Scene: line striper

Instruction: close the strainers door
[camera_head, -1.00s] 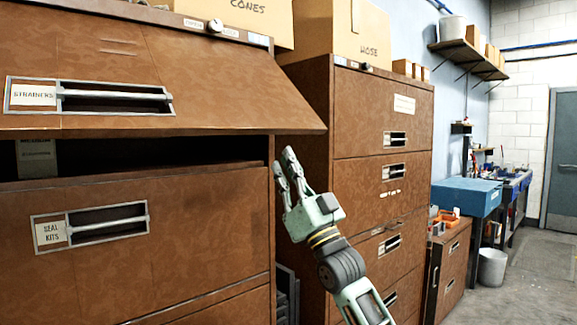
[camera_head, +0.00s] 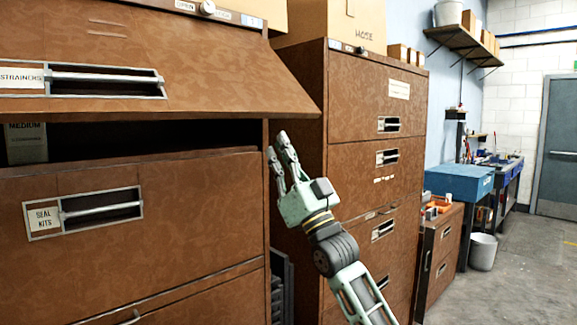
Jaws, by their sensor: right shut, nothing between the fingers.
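The strainers door (camera_head: 220,85) is a brown flip-up panel on the near cabinet. It is tilted outward, with a dark gap open beneath it. Its label (camera_head: 20,78) and long handle (camera_head: 105,82) show at the left. A box (camera_head: 27,143) stands inside the opening. My right gripper (camera_head: 277,150) is shut and empty. My left gripper does not show.
The seal kits drawer (camera_head: 150,205) is shut below the opening. A second brown cabinet (camera_head: 350,110) stands to the right, with a cardboard box on top. Further right are a blue box (camera_head: 460,182), a bin (camera_head: 482,252) and open grey floor (camera_head: 530,270).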

